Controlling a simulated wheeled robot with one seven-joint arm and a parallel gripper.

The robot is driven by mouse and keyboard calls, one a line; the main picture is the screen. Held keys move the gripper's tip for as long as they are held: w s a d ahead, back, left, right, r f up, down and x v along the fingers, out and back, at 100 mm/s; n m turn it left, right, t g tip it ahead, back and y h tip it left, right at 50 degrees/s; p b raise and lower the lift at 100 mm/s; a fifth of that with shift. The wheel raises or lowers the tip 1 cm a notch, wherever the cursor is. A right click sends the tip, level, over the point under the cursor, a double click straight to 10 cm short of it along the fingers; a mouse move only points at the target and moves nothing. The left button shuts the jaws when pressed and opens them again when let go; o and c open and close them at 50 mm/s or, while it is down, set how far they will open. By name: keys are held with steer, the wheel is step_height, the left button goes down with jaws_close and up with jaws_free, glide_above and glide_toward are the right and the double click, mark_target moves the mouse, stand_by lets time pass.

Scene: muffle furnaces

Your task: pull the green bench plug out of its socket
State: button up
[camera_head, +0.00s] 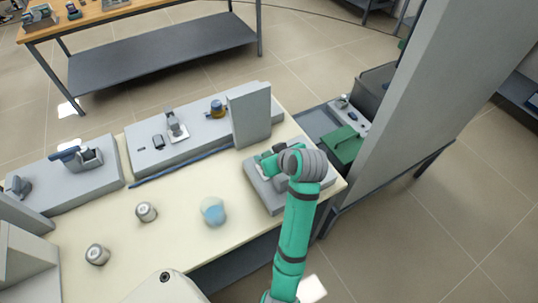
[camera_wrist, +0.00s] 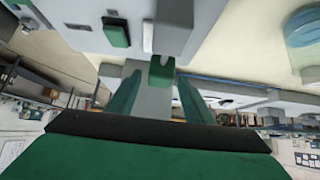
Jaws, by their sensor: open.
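My gripper (camera_head: 268,163) is at the grey unit (camera_head: 262,194) on the right end of the cream bench, reaching down over it. In the wrist view, my gripper (camera_wrist: 161,84) is open, with one green finger on each side. A small green block (camera_wrist: 162,72), which looks like the green bench plug, shows between the fingers against a grey housing. I cannot tell whether the fingers touch it. Another green piece (camera_wrist: 115,32) and a white switch-like part (camera_wrist: 148,38) sit on the grey surface beyond. In the head view my wrist hides the plug and its socket.
A tall grey block (camera_head: 249,115) stands behind the unit. Two metal cups (camera_head: 146,212) and a jar with blue contents (camera_head: 213,211) stand on the bench to the left. A blue rod (camera_head: 180,167) lies along the grey boxes. A grey column (camera_head: 425,110) rises at right.

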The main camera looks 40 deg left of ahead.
steer(key=v, duration=1)
steer(key=shift+d+r, duration=0.15)
steer(key=shift+r, duration=0.1)
